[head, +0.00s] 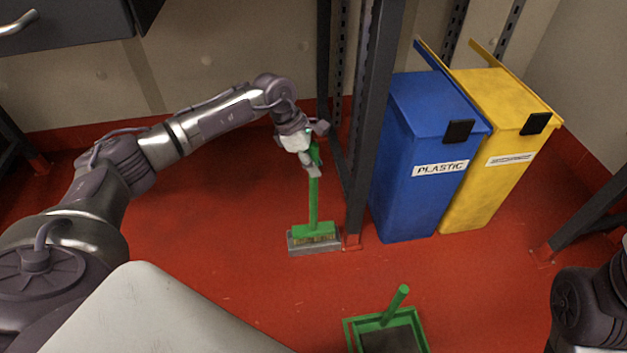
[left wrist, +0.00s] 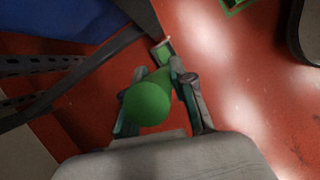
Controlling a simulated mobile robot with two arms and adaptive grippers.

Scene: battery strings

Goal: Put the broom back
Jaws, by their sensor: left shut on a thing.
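A green broom (head: 313,205) stands nearly upright, its brush head (head: 314,232) low down by the foot of a dark rack post. Its brush end overlaps a grey block-like piece at the floor; I cannot tell whether this is part of the broom or a holder. My left gripper (head: 310,160) is shut on the upper part of the broom handle. In the left wrist view the round green handle end (left wrist: 147,104) sits between the fingers (left wrist: 155,110). My right gripper is not in view; only part of my right arm shows at the right edge.
A dark rack post (head: 372,110) stands just right of the broom. A blue bin (head: 425,150) marked PLASTIC and a yellow bin (head: 505,150) are beyond it. A green dustpan (head: 398,305) lies on the red floor in front. Open floor lies left of the broom.

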